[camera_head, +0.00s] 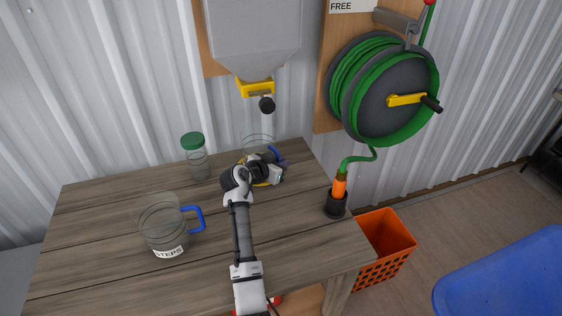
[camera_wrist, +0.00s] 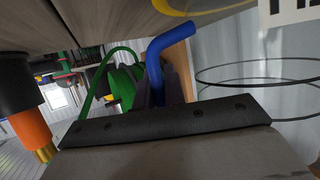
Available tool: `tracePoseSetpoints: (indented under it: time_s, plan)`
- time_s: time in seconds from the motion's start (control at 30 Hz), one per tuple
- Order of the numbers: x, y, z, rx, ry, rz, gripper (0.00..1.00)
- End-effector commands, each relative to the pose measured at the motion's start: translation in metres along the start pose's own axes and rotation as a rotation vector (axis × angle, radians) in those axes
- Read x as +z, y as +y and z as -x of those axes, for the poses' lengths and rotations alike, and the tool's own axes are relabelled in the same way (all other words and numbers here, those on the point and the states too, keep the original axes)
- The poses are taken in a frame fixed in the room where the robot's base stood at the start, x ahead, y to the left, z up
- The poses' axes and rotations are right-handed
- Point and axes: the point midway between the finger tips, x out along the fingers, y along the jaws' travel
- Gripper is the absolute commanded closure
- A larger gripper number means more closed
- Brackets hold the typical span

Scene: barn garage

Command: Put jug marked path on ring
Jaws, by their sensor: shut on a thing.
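A clear jug (camera_head: 257,140) with a blue handle (camera_head: 276,152) is at the back right of the table, partly hidden by my arm. My gripper (camera_head: 272,168) is shut on its handle, which also shows in the wrist view (camera_wrist: 168,42). The jug's clear wall with dark bands (camera_wrist: 255,80) is at the right there. Its label (camera_wrist: 290,11) is cut off by the frame and unreadable. A yellow ring (camera_head: 262,184) shows on the table under my gripper, and its curve shows in the wrist view (camera_wrist: 185,8). I cannot tell whether the jug touches it.
Another clear jug (camera_head: 160,225), marked STEPS, stands at the left front with a blue handle. A green-lidded jar (camera_head: 195,158) stands behind it. A black holder (camera_head: 336,206) with an orange nozzle is at the right edge. A grey hopper (camera_head: 255,35) hangs above the back edge.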

Motion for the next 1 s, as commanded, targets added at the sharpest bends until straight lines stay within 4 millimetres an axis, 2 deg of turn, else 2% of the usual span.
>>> tracePoseSetpoints:
  time_s: [0.27, 0.3, 0.43, 0.8, 0.87, 1.0]
  plan:
    - [0.003, 0.0, -0.002, -0.001, 0.002, -0.002, 1.0]
    - [0.002, 0.0, -0.001, 0.0, 0.001, -0.001, 0.84]
    - [0.001, 0.0, -0.001, 0.0, 0.001, -0.001, 0.67]
    - [-0.003, 0.0, 0.001, 0.0, 0.001, -0.001, 0.67]
    - [-0.003, -0.001, 0.009, -0.002, 0.002, 0.001, 0.67]
    - [-0.004, -0.001, 0.037, -0.003, 0.002, 0.001, 0.67]
